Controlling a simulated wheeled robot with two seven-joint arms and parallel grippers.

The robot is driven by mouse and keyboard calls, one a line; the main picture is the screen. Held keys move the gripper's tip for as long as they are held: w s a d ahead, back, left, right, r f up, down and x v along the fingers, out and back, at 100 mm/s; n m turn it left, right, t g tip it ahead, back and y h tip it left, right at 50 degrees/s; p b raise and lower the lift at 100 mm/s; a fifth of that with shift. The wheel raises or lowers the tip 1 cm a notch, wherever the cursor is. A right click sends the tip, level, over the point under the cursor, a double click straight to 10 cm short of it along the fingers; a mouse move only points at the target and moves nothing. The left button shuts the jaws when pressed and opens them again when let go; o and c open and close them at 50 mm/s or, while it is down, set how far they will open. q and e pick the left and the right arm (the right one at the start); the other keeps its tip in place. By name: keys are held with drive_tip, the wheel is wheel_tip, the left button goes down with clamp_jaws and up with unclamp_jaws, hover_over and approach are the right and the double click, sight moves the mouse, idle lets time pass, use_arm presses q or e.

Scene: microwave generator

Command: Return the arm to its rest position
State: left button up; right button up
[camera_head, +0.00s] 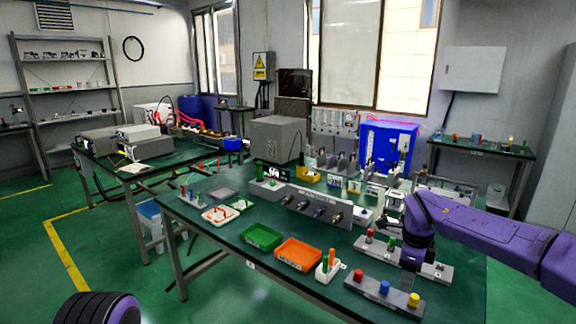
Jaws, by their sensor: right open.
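My right arm (490,230), purple and black, reaches in from the right edge over the right end of the green-topped workbench (222,254). My right gripper (411,262) points down near the grey bases with coloured knobs and is open. I see nothing held in it. The fingertips are small and dark, so their exact gap and height above the bench are hard to tell. A black ribbed and purple part of my left arm (98,309) shows at the bottom left. My left gripper is outside the picture.
A grey connector block (312,207) stands behind.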

wheel_tip(320, 180, down, 13)
drive_tip(key=s+a+n+t+h, duration=0.1)
drive_tip(key=s+n+t+h, duration=0.25)
drive_tip(key=h, duration=0.25)
drive_tip(key=s+a+f+n+t+y, duration=0.1)
drive_tip(key=s+a+f+n+t, duration=0.2)
drive_tip(key=s+f+n, duration=0.6)
drive_tip(key=s+d+f+n+g, duration=0.1)
drive_tip(key=s+f, duration=0.2)
drive_tip(key=s, duration=0.6)
drive_tip(key=s+d+f+n+g+y, duration=0.1)
drive_tip(key=s+f+n, duration=0.1)
drive_tip(key=s, duration=0.7)
drive_tip(key=s+d+f+n+g+y, duration=0.1)
drive_tip(key=s+d+f+n+g, duration=0.1)
drive_tip(key=s, duration=0.7)
drive_tip(key=shift+f, duration=0.9)
drive_tip(key=shift+w+d+n, duration=0.1)
drive_tip(key=shift+w+n, duration=0.05)
drive_tip(key=shift+n, duration=0.1)
drive_tip(key=shift+c, duration=0.3)
